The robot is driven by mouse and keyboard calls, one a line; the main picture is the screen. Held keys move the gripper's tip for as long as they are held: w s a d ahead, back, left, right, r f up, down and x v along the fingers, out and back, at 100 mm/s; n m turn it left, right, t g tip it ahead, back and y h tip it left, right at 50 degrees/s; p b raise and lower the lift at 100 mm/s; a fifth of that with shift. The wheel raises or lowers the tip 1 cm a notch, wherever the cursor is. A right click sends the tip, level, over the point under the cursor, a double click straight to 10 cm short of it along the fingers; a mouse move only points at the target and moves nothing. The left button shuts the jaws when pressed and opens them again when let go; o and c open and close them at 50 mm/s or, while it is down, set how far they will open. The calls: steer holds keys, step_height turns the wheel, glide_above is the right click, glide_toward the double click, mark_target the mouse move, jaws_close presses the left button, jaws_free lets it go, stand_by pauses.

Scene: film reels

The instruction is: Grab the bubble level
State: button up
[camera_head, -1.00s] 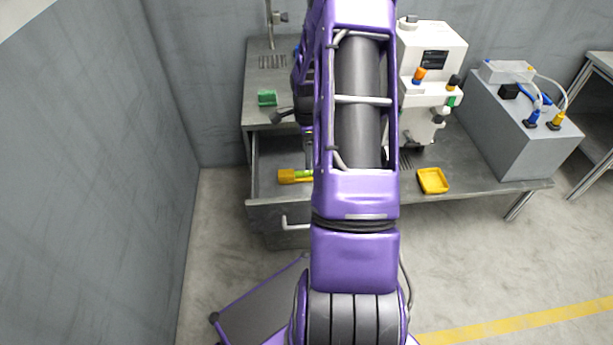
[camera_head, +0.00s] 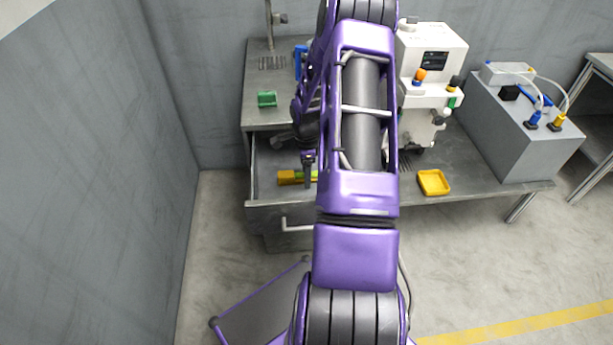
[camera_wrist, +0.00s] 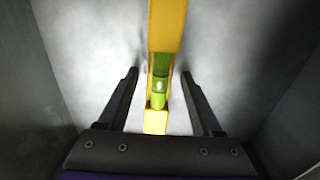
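The bubble level (camera_head: 290,177) is a yellow bar lying in the open drawer, partly hidden behind my arm in the head view. In the wrist view the bubble level (camera_wrist: 166,30) runs up and down the middle of the picture, with a green vial section near its lower part. My gripper (camera_wrist: 160,75) is open, with one dark finger on each side of the bar. A gap shows between each finger and the level. In the head view my gripper (camera_head: 308,180) is over the drawer at the level, largely covered by my arm.
The open drawer (camera_head: 262,202) has walls close on both sides in the wrist view. A green part (camera_head: 267,99) sits on the bench above. A yellow tray (camera_head: 433,182), a white machine (camera_head: 432,50) and a grey box (camera_head: 520,125) stand to the right.

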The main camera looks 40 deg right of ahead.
jaws_close()
